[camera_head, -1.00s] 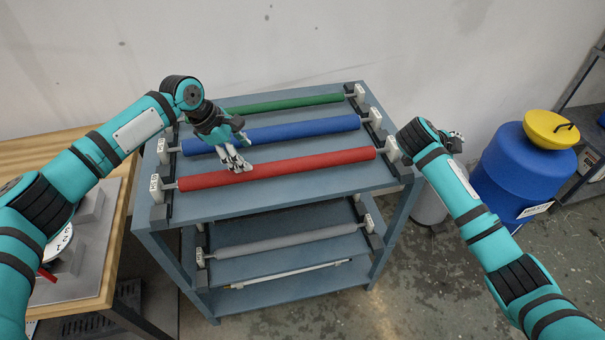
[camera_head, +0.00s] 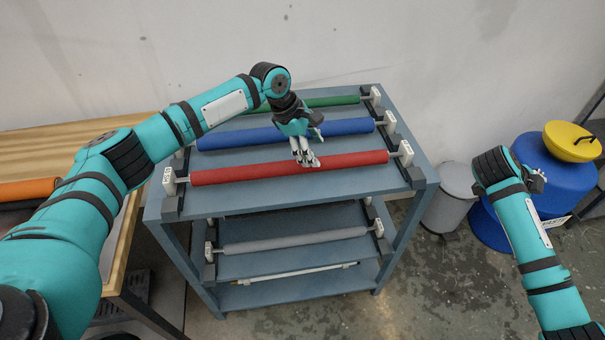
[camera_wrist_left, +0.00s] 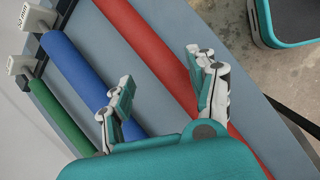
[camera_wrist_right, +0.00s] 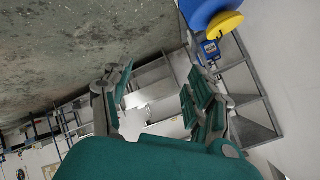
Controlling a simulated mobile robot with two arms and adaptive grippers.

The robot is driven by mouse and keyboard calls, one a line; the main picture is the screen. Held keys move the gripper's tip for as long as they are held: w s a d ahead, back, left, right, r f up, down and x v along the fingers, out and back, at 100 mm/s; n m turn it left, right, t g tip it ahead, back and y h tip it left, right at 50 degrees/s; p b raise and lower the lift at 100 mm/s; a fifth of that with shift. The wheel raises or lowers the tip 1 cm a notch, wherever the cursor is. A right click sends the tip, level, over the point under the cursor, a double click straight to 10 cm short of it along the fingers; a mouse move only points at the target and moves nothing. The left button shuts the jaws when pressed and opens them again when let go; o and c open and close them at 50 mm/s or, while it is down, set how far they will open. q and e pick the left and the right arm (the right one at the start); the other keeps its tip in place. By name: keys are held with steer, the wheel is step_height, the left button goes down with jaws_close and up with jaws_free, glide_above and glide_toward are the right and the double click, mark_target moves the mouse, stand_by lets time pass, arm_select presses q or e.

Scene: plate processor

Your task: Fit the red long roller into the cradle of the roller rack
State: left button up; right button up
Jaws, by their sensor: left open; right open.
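The red long roller (camera_head: 250,172) lies across the front of the top shelf of the blue-grey roller rack (camera_head: 300,195). Its ends sit at the white-tagged end holders, the left one (camera_head: 169,181) and the right one (camera_head: 407,153). My left gripper (camera_head: 306,160) is open and empty, just above the red roller right of its middle. In the left wrist view the fingers (camera_wrist_left: 165,100) stand apart, with the red roller (camera_wrist_left: 160,55) behind the right finger. My right gripper (camera_head: 538,180) is open and empty, off to the right of the rack; its spread fingers show in the right wrist view (camera_wrist_right: 160,95).
A blue roller (camera_head: 240,137) and a green roller (camera_head: 315,102) lie behind the red one. A grey roller (camera_head: 290,240) is on the lower shelf. A blue barrel (camera_head: 560,185) and grey bin (camera_head: 450,200) stand right. A wooden table (camera_head: 60,145) stands left.

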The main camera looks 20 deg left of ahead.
arm_select(q)
steer(key=shift+a, duration=0.15)
arm_select(e)
steer(key=v, duration=1.1)
steer(key=shift+w+a, duration=0.2)
steer(key=shift+a, duration=0.25)
